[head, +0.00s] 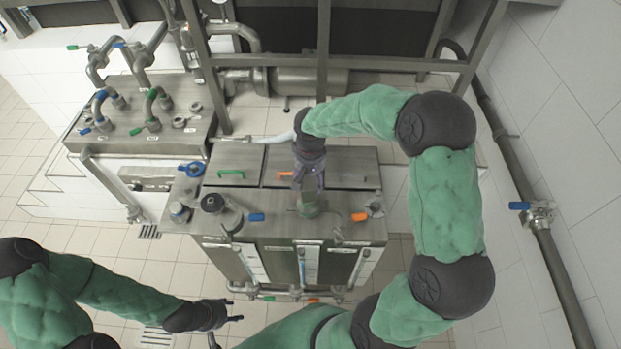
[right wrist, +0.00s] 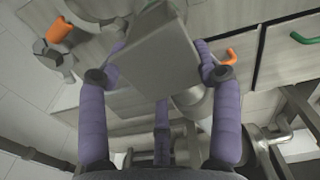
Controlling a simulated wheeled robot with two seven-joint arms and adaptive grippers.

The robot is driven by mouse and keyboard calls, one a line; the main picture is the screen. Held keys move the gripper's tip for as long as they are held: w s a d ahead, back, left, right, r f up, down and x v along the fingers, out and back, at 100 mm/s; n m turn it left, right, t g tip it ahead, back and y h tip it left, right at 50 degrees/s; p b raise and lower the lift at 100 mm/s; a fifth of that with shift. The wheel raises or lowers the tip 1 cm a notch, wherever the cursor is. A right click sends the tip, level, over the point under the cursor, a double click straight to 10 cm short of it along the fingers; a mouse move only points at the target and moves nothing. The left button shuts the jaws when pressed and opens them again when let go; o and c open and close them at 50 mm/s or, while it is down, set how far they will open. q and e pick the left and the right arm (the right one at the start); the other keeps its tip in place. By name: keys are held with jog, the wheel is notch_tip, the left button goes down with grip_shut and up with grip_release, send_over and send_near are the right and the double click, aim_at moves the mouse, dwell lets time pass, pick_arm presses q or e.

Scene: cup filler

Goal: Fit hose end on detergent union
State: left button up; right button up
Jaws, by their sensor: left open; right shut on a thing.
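My right gripper (head: 308,192) points down over the front of the steel tank's top and is shut on a grey metal piece with flat faces (right wrist: 150,50). That piece lies between the purple fingers in the right wrist view; I cannot tell for sure that it is the hose end. A pale hose (head: 272,139) runs from the left pipework toward my right wrist, and its far end is hidden. In the head view a green part (head: 309,209) shows just under the fingertips. I cannot tell which fitting is the detergent union. My left gripper (head: 224,325) is open and empty, low over the floor.
The tank top (head: 345,165) carries fittings with a blue handle (head: 191,169), a black cap (head: 212,201) and an orange handle (head: 360,217). Green (head: 231,172) and orange (head: 284,174) lid handles stand behind. Pipes with coloured levers (head: 152,110) rise at left.

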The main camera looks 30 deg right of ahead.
jog(key=shift+w+f, duration=0.1)
jog(key=o, duration=1.7)
jog(key=shift+o, duration=0.3)
notch_tip(320, 180, up, 17)
jog(key=p, duration=0.3)
jog(key=shift+p, duration=0.35)
